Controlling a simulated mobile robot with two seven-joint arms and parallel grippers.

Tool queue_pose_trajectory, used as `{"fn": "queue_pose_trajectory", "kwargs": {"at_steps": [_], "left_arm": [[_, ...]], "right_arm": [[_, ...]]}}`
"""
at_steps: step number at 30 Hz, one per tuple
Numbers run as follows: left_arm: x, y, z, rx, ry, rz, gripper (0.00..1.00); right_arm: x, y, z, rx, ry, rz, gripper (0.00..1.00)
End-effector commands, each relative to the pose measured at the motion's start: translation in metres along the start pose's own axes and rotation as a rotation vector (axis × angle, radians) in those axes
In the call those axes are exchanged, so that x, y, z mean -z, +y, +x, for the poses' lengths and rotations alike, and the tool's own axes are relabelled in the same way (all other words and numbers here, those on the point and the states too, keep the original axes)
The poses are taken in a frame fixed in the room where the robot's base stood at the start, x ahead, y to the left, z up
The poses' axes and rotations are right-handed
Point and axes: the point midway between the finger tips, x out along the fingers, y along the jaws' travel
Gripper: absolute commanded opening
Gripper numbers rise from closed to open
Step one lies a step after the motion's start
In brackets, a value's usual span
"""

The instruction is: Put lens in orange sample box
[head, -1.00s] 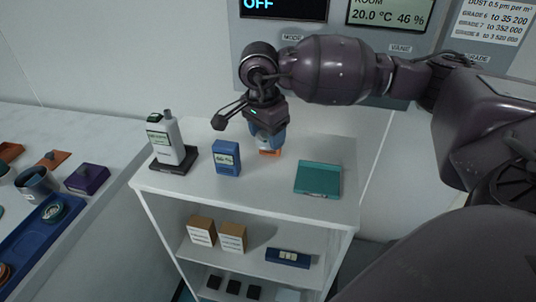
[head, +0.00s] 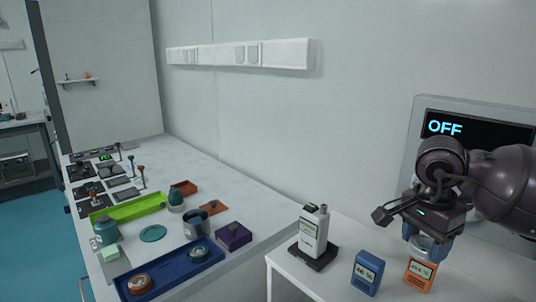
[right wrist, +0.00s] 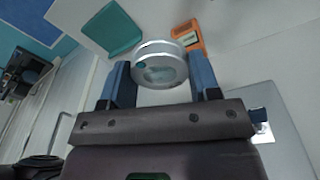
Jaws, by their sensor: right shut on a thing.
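My right gripper (head: 424,250) is shut on a round clear lens (right wrist: 160,68) with a pale metal rim. In the right wrist view the lens sits between the blue fingers. On the long bench at left stands a small open orange box (head: 184,187), likely the orange sample box. A flat orange piece with a knob (head: 213,206), perhaps its lid, lies beside it. My left gripper is not in view.
An orange display device (head: 419,274) stands just below the right gripper, beside a blue one (head: 366,273) and a white meter on a dark base (head: 313,236). On the bench are a purple box (head: 233,236), a dark mug (head: 195,224), and a blue tray (head: 172,279) holding round parts.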

Motion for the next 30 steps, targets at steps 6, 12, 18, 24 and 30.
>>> {"fn": "queue_pose_trajectory", "kwargs": {"at_steps": [6,12,18,24,30], "left_arm": [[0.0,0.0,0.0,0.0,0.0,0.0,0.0],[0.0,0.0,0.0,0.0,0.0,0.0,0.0],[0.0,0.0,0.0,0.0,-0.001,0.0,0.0],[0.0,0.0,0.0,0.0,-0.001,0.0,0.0],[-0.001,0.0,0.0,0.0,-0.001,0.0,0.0]], "right_arm": [[-0.034,-0.004,0.044,0.03,-0.007,-0.368,0.28],[-0.067,-0.005,0.078,0.071,-0.007,-0.712,0.28],[-0.097,-0.003,0.105,0.117,-0.003,-1.012,0.28],[-0.115,-0.001,0.119,0.149,0.005,-1.189,0.28],[-0.12,-0.001,0.121,0.158,0.011,-1.238,0.28]]}}
